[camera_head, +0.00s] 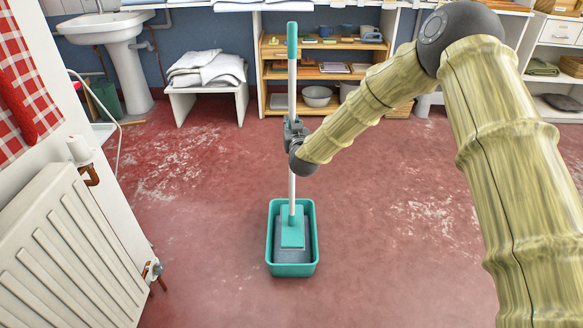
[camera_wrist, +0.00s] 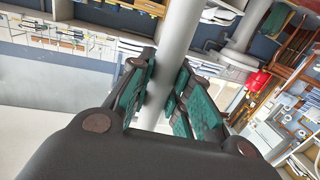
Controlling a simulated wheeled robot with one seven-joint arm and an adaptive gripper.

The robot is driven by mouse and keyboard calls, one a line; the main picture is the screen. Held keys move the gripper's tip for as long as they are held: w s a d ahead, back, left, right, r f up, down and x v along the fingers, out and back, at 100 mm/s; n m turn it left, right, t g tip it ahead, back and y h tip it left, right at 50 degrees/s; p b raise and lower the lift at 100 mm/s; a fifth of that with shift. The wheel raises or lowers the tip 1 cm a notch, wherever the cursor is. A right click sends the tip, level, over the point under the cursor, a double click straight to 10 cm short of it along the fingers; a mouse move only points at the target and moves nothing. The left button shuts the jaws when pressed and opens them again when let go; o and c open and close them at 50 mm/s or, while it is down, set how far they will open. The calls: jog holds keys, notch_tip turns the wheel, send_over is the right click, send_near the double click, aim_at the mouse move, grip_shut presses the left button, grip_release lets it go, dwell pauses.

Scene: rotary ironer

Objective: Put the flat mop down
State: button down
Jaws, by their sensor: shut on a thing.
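The flat mop stands upright, with a white pole (camera_head: 292,189) and a teal grip at the top. Its teal head plate (camera_head: 292,230) is within the outline of a teal tub (camera_head: 271,250) on the red floor. I cannot tell whether the head touches the tub's bottom. My gripper (camera_head: 292,133) is shut around the pole, about midway up. In the wrist view the pole (camera_wrist: 181,40) runs between the teal-padded fingers (camera_wrist: 160,98) of my gripper.
A white radiator (camera_head: 70,255) is on the left, with a pipe and valve near the floor. A white stool (camera_head: 210,96) with folded cloth, a sink (camera_head: 105,28) and a wooden shelf (camera_head: 325,73) stand at the back. The floor around the tub is clear.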

notch_tip(320, 180, down, 9)
jog(key=b, duration=0.2)
jog(key=shift+r, duration=0.2)
jog(key=shift+f, duration=0.15)
jog(key=c, duration=1.3)
grip_release()
